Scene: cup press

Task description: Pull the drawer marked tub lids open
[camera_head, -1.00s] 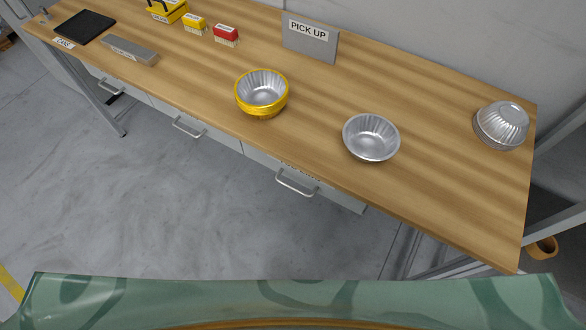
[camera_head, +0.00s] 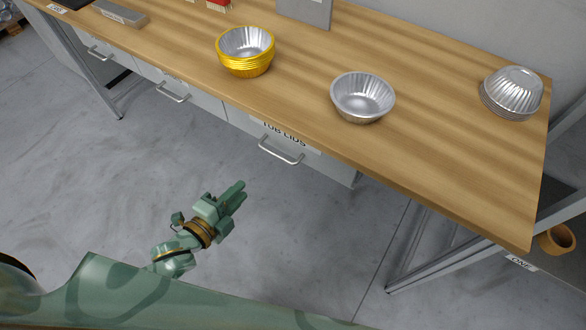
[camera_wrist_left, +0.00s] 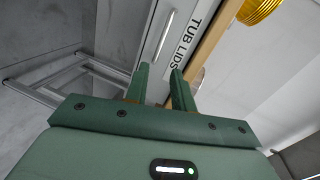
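The drawer marked tub lids (camera_head: 318,163) hangs under the front edge of the table and looks shut. Its silver bar handle (camera_head: 281,152) is on its front, below the label. My left gripper (camera_head: 240,188) is in front of and below the handle, apart from it. In the left wrist view, the two green fingers (camera_wrist_left: 160,72) stand apart with nothing between them. The handle (camera_wrist_left: 165,36) and the tub lids label (camera_wrist_left: 187,40) show beyond the fingertips. My right gripper is in neither view.
A wooden table (camera_head: 440,150) carries a stack of gold tins (camera_head: 245,62), silver tins (camera_head: 362,97) and upturned silver tins (camera_head: 512,93). Other handled drawers (camera_head: 172,92) sit to the left. Table legs (camera_head: 404,258) stand to the right. The floor before the drawer is clear.

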